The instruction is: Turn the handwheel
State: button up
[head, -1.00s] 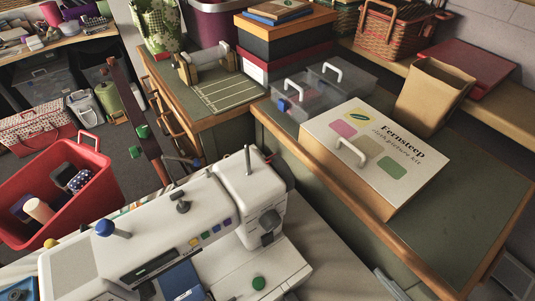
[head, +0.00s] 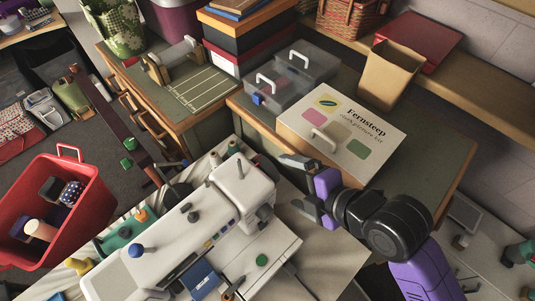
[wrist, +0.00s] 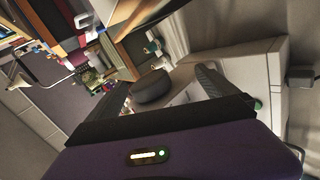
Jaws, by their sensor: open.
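The white sewing machine (head: 185,232) stands on the pale table in front of me. Its dark handwheel (head: 264,213) is on the machine's right end. My gripper (head: 290,184) is open and empty, reaching in from the right beside that end, its fingers pointing left. In the wrist view a dark round knob, which looks like the handwheel (wrist: 152,88), shows between my two spread fingers (wrist: 163,86). I cannot tell how far ahead of the fingertips it is, and I see no clear contact.
The Fernsteep kit box (head: 343,130) and two clear handled boxes (head: 300,72) sit on the green-topped cabinet behind my gripper. A red basket (head: 58,205) is at the left.

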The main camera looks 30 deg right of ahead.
aim_at(269, 169)
jog(key=r+n, duration=0.1)
jog(key=w+r+n+p, duration=0.1)
jog(key=a+r, duration=0.1)
jog(key=shift+w+r+n+g+y, duration=0.2)
jog(key=shift+w+n+g+y, duration=0.1)
jog(key=shift+w+n+g, duration=0.1)
jog(key=shift+f, duration=0.1)
jog(key=x, duration=0.7)
jog(key=shift+w+f+p, duration=0.2)
jog(key=shift+f+p, duration=0.05)
jog(key=shift+p, duration=0.15)
jog(key=c, duration=1.4)
jog(key=shift+f, duration=0.1)
jog(key=shift+b, duration=0.45)
